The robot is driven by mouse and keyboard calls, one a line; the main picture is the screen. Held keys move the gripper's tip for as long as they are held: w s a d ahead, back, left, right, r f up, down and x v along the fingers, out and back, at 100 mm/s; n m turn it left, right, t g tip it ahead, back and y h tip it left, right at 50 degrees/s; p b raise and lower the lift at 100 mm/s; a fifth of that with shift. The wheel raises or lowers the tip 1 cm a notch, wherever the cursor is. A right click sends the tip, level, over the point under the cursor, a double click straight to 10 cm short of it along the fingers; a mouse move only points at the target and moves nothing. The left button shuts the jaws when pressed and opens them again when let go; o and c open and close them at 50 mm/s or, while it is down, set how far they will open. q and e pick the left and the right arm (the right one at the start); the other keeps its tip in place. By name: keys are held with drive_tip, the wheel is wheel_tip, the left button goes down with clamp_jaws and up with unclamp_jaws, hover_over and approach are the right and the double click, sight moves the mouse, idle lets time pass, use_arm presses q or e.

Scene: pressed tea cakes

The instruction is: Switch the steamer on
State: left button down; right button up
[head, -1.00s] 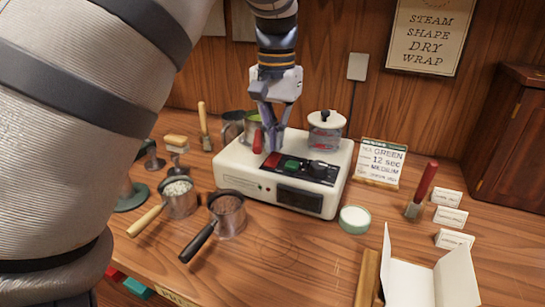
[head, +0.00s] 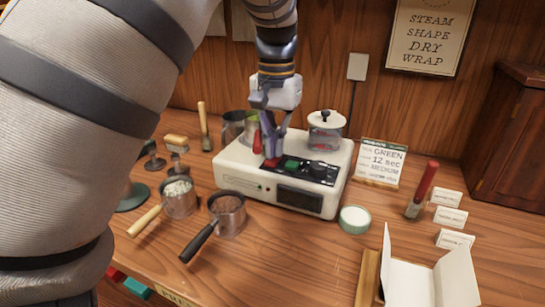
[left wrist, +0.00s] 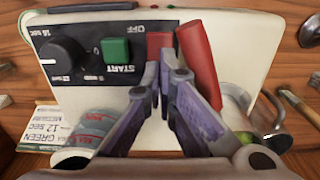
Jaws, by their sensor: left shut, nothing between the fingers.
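The white steamer (head: 240,170) stands on the wooden counter with a black control panel (head: 325,179) on its top. The panel has a red switch (head: 271,163) marked OFF, a green START button (head: 291,164) and a black dial (head: 318,169). In the left wrist view the red switch (left wrist: 159,41) is partly hidden behind the fingertips, beside the green button (left wrist: 115,49). A red lever (left wrist: 197,58) rises next to it. My left gripper (head: 272,157) is shut and empty, pointing down with its tips at the red switch; I cannot tell whether they touch. My right gripper is not in view.
A lidded glass jar (head: 326,132) and metal cups stand at the steamer's back. Two handled pans, one with brown contents (head: 228,214), sit in front at left. A green-rimmed dish (head: 354,219), a sign (head: 381,163) and an open white box (head: 430,280) are at right.

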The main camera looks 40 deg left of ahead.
use_arm(q)
drive_tip(key=shift+f, duration=0.2)
drive_tip(key=shift+r, duration=3.55)
